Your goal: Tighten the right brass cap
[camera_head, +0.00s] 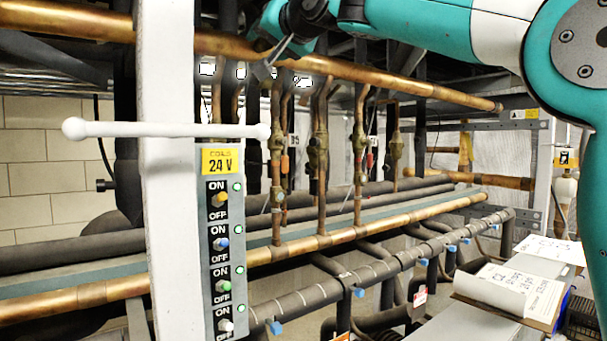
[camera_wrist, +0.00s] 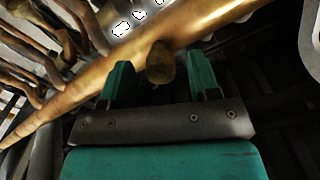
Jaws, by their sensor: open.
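In the wrist view a short, dull brass cap (camera_wrist: 160,76) sticks out from the side of a thick copper pipe (camera_wrist: 95,75). No second cap is clear there, so I cannot tell left from right by that view. My gripper (camera_wrist: 162,66) is open, with one teal finger on each side of the cap and a visible gap to both. I cannot tell how deep the cap sits between the fingers. In the head view my gripper is at the upper copper pipe (camera_head: 385,76), partly cut off by the top edge, and the cap cannot be made out.
A white post (camera_head: 170,200) with a white crossbar (camera_head: 165,130) and a 24 V switch panel (camera_head: 222,245) stands at the left front. Thin vertical copper pipes with valves (camera_head: 318,150) hang below the upper pipe. Papers (camera_head: 510,290) lie at the lower right.

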